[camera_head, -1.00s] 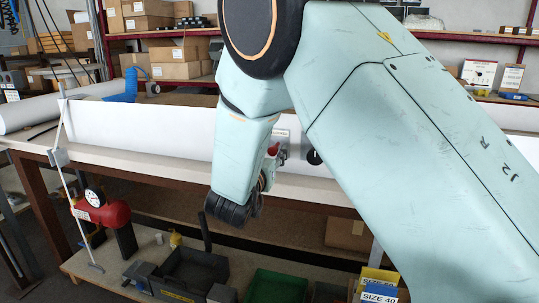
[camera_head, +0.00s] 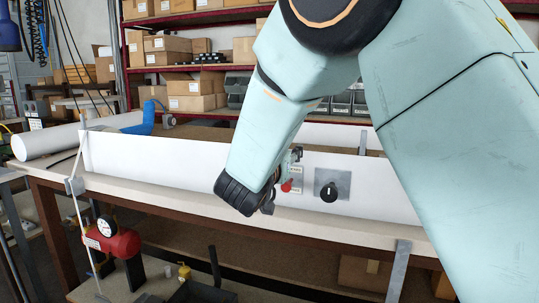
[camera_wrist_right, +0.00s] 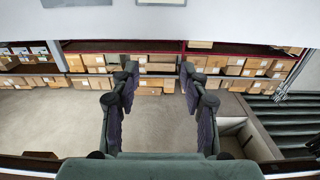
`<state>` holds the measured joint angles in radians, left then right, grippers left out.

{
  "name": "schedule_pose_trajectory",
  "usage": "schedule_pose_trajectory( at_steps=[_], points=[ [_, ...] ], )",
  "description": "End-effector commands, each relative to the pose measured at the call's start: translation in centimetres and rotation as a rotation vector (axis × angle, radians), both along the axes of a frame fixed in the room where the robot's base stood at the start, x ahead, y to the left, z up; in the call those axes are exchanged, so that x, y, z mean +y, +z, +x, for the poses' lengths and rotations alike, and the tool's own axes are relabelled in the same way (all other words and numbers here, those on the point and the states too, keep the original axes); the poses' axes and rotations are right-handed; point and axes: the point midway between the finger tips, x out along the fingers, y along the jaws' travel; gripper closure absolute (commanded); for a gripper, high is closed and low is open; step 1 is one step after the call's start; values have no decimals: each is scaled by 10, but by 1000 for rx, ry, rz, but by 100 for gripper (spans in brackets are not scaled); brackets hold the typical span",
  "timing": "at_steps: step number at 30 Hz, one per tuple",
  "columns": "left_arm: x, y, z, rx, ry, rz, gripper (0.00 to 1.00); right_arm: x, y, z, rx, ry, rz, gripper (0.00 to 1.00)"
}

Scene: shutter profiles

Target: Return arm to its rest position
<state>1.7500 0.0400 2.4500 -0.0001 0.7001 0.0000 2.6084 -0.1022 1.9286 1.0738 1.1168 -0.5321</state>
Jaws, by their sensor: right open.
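My right arm (camera_head: 290,100), pale mint with dark joints, comes in from the right in the head view and bends down in front of the long white panel on the bench. Its dark wrist end (camera_head: 240,194) hangs before the panel's lower edge; the gripper itself is mostly hidden behind it. In the right wrist view, my right gripper (camera_wrist_right: 160,78) has its two dark fingers spread apart. Nothing is between them, and floor and shelves show beyond. My left gripper is not in view.
A workbench (camera_head: 330,228) carries the white panel (camera_head: 150,151). A black knob (camera_head: 329,192) and red switch (camera_head: 287,186) sit close right of the wrist. Shelves of cardboard boxes (camera_head: 190,85) line the back.

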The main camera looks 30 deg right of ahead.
Motion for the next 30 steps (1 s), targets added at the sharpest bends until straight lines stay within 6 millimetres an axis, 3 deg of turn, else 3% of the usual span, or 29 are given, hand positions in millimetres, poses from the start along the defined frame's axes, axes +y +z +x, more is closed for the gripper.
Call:
schedule_pose_trajectory(
  at_steps=[8, 12, 16, 20, 26, 30],
  points=[
    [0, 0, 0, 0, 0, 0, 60, 1, -2, 1, -18, 8, 25, 55],
    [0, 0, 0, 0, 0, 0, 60, 24, -24, 13, 7, 166, 73, 55],
    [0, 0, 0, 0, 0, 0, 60, 48, -98, 7, 167, 327, 130, 55],
    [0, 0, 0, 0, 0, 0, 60, 67, -171, -14, 331, 429, 191, 55],
    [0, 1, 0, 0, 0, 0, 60, 92, -278, -73, 601, 546, 301, 55],
    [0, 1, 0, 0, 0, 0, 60, 108, -344, -134, 797, 609, 390, 55]
  ],
)
